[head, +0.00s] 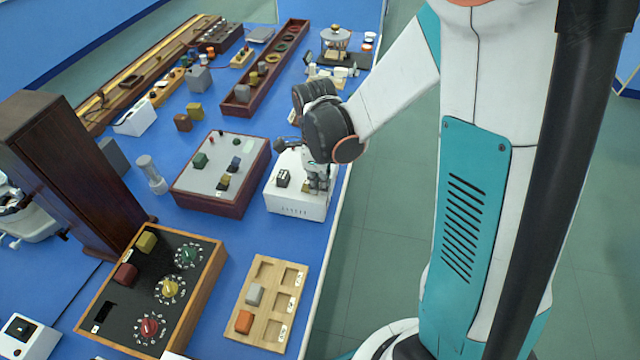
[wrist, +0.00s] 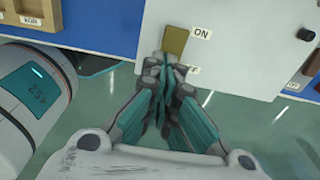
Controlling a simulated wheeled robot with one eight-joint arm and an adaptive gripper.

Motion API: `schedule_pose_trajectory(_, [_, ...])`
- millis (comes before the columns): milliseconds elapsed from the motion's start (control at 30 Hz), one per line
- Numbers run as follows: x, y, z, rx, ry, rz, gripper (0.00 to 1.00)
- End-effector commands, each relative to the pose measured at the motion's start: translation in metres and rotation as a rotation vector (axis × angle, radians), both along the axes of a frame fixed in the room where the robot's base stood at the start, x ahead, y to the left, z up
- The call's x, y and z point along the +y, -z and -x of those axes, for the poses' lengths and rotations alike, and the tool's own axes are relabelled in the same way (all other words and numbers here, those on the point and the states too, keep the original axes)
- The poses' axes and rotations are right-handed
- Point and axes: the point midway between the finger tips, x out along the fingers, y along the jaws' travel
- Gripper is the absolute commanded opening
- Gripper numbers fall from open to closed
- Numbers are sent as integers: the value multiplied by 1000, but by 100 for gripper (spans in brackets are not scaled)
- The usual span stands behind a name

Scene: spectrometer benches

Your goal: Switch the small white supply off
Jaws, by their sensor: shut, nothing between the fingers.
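The small white supply (head: 284,203) stands near the right edge of the blue bench in the head view. My gripper (head: 318,187) is over the right part of its top. In the wrist view the supply's pale top (wrist: 240,48) fills the upper right. An olive-brown switch piece (wrist: 175,40) sits beside the ON label (wrist: 201,33). The lower label is partly covered and only its end shows. My gripper (wrist: 170,62) is shut and empty, its tips just below the switch piece. I cannot tell whether they touch it.
A grey-topped box (head: 222,170) with small knobs stands left of the supply. A wooden tray (head: 268,302) with blocks and a black dial panel (head: 140,305) lie nearer. A black knob (wrist: 306,34) is on the supply's top.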

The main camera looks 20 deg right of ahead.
Motion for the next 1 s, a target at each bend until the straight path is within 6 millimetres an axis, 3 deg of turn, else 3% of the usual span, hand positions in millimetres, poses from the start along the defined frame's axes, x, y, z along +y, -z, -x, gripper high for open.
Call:
schedule_pose_trajectory(333, [12, -6, -9, -3, -3, -3, 0])
schedule_pose_trajectory(733, [12, -8, -9, -3, -1, -2, 0])
schedule_pose_trajectory(867, [12, -19, -9, -3, -1, -2, 0])
schedule_pose_trajectory(1000, [13, -42, -9, -3, -2, -2, 0])
